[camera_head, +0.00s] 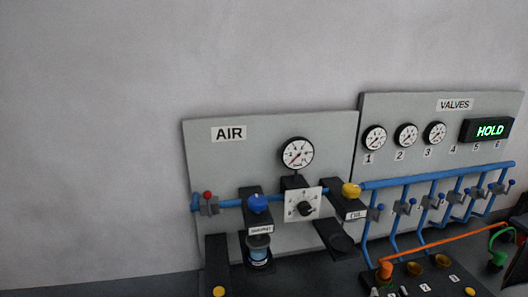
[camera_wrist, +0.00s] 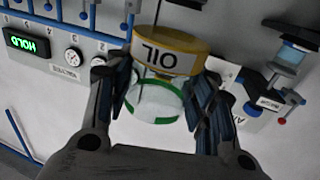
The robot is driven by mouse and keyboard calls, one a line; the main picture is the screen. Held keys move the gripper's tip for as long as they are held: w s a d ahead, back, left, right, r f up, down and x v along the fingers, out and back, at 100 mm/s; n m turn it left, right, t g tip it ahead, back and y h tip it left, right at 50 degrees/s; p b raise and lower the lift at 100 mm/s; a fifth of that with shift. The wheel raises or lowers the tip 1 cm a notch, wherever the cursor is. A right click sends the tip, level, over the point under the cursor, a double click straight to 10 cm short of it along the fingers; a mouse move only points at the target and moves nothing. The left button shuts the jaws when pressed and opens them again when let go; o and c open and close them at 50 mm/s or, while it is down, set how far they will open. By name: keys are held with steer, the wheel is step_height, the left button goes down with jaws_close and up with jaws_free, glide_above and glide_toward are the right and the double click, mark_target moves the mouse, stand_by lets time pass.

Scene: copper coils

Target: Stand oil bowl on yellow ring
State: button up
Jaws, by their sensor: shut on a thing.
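My gripper (camera_wrist: 160,95) is shut on the oil bowl (camera_wrist: 185,46), seen upside down in the wrist view. The bowl has a yellow part with a pale OIL label, a clear part and a green rim (camera_wrist: 154,119). The fingers are on either side of it. Neither gripper nor held bowl shows in the head view. I cannot make out a clear yellow ring. A small yellow spot (camera_head: 219,291) shows at the lower edge of the head view, and another (camera_head: 470,291) on the dark block.
The AIR panel (camera_head: 205,155) carries a blue-topped unit (camera_head: 257,204) with a bowl beneath and a yellow-topped unit (camera_head: 351,190) with none visible beneath. Blue pipes (camera_head: 435,178) and an orange hose (camera_head: 455,237) lie right. The dark bench (camera_head: 100,287) looks clear at left.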

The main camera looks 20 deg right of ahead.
steer(key=w+a+f+n+y+b, duration=0.1)
steer(key=w+a+n+y, duration=0.2)
steer(key=a, duration=0.7)
steer(key=w+a+f+n+y+b, duration=0.1)
steer(key=w+a+f+n+y, duration=0.1)
steer(key=w+a+y, duration=0.4)
steer(key=w+a+f+n+g+y+b, duration=0.1)
steer(key=w+a+n+y, duration=0.3)
steer(key=a, duration=1)
steer(key=shift+w+a+f+n+y+b, duration=0.25)
steer(key=shift+w+n+y+b, duration=0.2)
steer(key=shift+w+y, duration=0.45)
steer(key=shift+s, duration=0.1)
